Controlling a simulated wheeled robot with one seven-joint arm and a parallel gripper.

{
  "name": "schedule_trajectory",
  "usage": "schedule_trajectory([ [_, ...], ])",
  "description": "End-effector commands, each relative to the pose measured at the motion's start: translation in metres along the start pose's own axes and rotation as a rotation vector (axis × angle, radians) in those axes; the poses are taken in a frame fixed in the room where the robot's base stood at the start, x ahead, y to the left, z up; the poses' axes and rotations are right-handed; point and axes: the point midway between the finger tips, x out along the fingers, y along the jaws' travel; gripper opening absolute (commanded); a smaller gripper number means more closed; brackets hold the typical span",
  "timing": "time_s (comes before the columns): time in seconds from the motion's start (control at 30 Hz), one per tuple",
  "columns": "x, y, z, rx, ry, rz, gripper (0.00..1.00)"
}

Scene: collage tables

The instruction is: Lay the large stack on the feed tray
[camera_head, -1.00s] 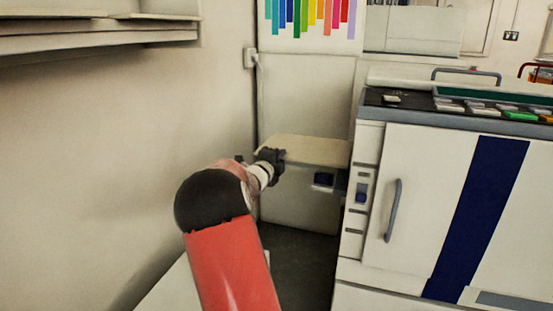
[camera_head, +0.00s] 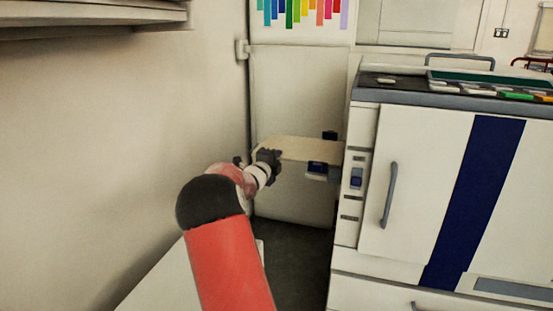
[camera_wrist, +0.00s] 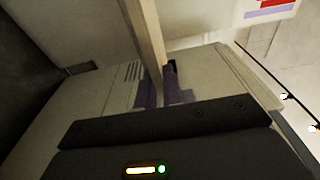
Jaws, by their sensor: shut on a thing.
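My gripper (camera_head: 270,163) is shut on the large stack (camera_head: 300,149), a flat cream slab held out level at its near left end. In the wrist view the stack (camera_wrist: 147,35) shows edge-on as a beige strip between my fingers (camera_wrist: 160,90). The stack overlaps the area at the left side of the big white machine, where a small ledge with a blue part (camera_head: 317,167) shows just below its front edge. I take this ledge for the feed tray; most of it is hidden, and I cannot tell whether the stack touches it.
The white machine (camera_head: 430,190) with a dark blue stripe stands close on the right. A bare wall (camera_head: 150,130) is close on the left, with a shelf (camera_head: 90,22) high up. A small dark block (camera_head: 330,135) shows behind the stack. Dark floor lies below.

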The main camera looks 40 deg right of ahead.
Motion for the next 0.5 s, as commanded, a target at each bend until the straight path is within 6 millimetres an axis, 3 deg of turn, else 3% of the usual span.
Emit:
schedule_trajectory([
  [0.23, 0.0001, -0.0019, -0.0002, 0.0, 0.001, -0.004, 0.0],
  [0.27, 0.0001, -0.0019, -0.0002, 0.0, 0.001, -0.004, 0.12],
  [0.4, 0.0001, -0.0015, -0.0002, 0.0, 0.0, -0.003, 0.3],
  [0.5, 0.0, -0.001, -0.0001, 0.0, 0.0, -0.002, 0.34],
])
